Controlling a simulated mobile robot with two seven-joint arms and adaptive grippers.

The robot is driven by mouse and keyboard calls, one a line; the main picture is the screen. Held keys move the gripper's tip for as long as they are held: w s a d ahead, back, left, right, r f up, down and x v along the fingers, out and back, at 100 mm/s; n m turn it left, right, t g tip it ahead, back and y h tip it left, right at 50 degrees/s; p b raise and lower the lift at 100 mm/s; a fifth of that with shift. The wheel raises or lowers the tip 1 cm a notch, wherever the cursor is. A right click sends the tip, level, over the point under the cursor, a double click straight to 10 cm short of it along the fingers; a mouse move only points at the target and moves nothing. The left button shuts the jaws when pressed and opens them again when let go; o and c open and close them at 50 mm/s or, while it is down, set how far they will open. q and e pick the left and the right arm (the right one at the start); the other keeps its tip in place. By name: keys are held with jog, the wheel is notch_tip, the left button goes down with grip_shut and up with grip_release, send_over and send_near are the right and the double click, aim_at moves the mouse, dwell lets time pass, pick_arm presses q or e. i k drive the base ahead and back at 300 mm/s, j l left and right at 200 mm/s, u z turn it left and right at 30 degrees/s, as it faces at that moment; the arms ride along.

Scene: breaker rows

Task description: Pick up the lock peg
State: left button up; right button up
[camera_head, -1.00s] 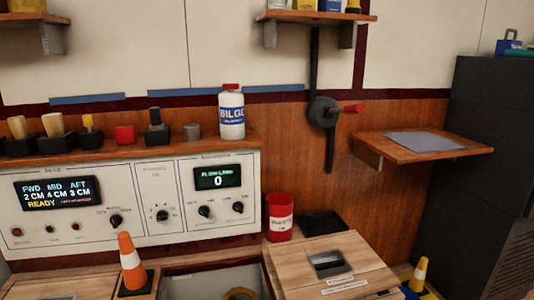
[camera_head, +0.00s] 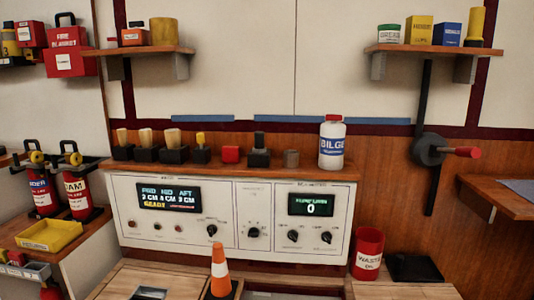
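I cannot tell for certain which thing is the lock peg. On the wooden ledge (camera_head: 215,168) above the control panel stand several small items. From left, these are wooden-handled pieces (camera_head: 145,140) in black blocks, a yellow-topped piece (camera_head: 200,143) in a black block, a red block (camera_head: 231,154), a black-handled piece (camera_head: 259,143) on a black base and a short grey-brown cylinder (camera_head: 291,158). A lever with a red-tipped handle (camera_head: 463,152) is on the wall at right. Neither of my grippers shows in the head view.
A white bilge bottle (camera_head: 332,147) stands at the ledge's right end. Below are the panel (camera_head: 270,215), an orange cone (camera_head: 219,270) and a red waste bin (camera_head: 367,254). Fire extinguishers (camera_head: 77,190) and a yellow tray (camera_head: 49,235) are at left. Shelves (camera_head: 150,50) hang above.

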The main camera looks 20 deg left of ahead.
aim_at(200, 137)
jog(key=j+u, duration=0.3)
jog(key=j, duration=0.6)
jog(key=i+j+u, duration=0.1)
jog(key=j+u, duration=0.25)
jog(key=j, duration=0.55)
